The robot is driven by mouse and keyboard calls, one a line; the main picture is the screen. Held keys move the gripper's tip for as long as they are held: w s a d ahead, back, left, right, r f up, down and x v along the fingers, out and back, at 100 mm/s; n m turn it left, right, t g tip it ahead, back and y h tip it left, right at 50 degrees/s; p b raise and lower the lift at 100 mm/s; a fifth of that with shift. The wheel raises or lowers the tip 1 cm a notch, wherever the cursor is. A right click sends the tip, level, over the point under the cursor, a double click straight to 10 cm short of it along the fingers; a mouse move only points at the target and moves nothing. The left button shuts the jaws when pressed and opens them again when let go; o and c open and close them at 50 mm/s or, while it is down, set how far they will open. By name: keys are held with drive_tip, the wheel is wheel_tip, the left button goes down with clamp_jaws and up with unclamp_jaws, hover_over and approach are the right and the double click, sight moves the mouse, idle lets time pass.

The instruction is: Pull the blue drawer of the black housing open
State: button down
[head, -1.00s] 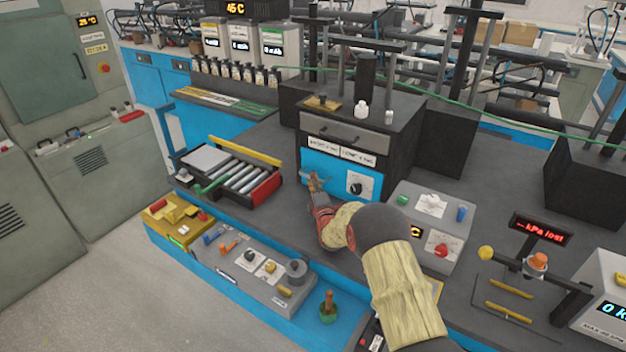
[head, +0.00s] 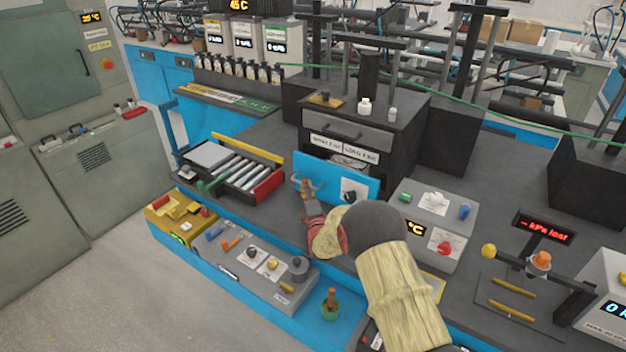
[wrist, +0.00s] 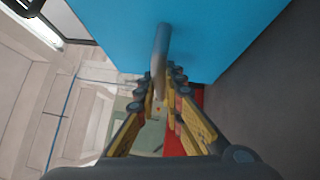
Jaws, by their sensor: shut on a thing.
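The black housing (head: 398,135) stands on the dark bench in the head view. Its blue drawer (head: 328,176) sticks out from the housing front, and a bit of its inside shows behind the blue front. The drawer front (wrist: 215,35) fills the top of the wrist view. My gripper (head: 306,187) is at the left part of the drawer front. In the wrist view my gripper (wrist: 164,95) is shut on the metal drawer handle (wrist: 161,50). How far the drawer is out cannot be measured exactly.
A grey drawer (head: 347,130) sits shut above the blue one. A roller tray (head: 232,168) stands to the left, and a grey control box (head: 435,222) stands close on the right. A grey panel with knobs (head: 255,262) lies in front.

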drive_tip(key=s+a, duration=0.5)
drive_tip(key=s, duration=0.4)
drive_tip(key=s+a, duration=0.6)
drive_tip(key=s, duration=0.4)
drive_tip(key=shift+s+a+f, duration=0.15)
drive_tip(key=shift+s+a, duration=0.05)
drive_tip(key=shift+a, duration=0.05)
drive_tip(key=c, duration=2.2)
unclamp_jaws()
drive_tip(key=shift+o, duration=0.2)
drive_tip(key=v, duration=1.2)
